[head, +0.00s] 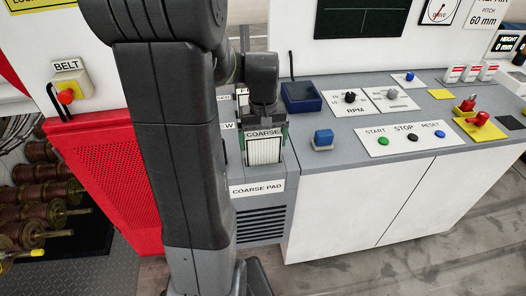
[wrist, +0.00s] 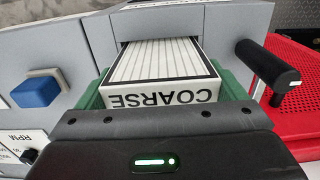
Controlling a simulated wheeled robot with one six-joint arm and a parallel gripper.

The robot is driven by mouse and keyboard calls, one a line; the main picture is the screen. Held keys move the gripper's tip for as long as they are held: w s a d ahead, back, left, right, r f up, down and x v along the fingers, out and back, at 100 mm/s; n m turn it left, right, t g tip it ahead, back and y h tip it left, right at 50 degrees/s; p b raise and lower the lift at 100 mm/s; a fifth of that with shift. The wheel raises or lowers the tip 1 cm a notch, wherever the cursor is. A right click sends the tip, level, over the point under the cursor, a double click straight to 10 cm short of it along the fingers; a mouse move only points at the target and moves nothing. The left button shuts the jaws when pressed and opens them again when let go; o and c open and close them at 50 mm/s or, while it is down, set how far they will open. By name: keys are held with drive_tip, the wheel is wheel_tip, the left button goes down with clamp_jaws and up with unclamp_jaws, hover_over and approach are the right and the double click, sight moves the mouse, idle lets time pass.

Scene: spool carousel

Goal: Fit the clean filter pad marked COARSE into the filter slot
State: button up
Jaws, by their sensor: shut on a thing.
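My gripper (head: 264,132) is shut on the filter pad marked COARSE (head: 264,151), a white pleated pad with a dark border. In the wrist view its green-lined fingers (wrist: 162,95) flank the pad (wrist: 158,65), and its lettered end is nearest the camera. The pad's far end lies at a dark slot opening (wrist: 124,43) in the grey housing, lined up between its sides. I cannot tell how far inside it is. Most of the pad is still outside the slot. A COARSE PAD label (head: 257,188) is on the housing in the head view.
A black handle (wrist: 268,65) sticks out right of the slot in the wrist view, near my finger. A blue button block (wrist: 37,91) stands to the left. A red perforated guard (head: 110,165) is left of my arm; the control console (head: 350,90) is to the right.

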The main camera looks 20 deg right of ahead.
sight(263, 152)
drive_tip(key=shift+f, duration=2.25)
drive_tip(key=shift+f, duration=0.1)
drive_tip(key=o, duration=0.7)
drive_tip(key=shift+o, duration=0.2)
wheel_tip(263, 152, up, 12)
drive_tip(key=shift+r, duration=0.1)
drive_tip(key=shift+f, duration=4.25)
drive_tip(key=shift+f, duration=0.1)
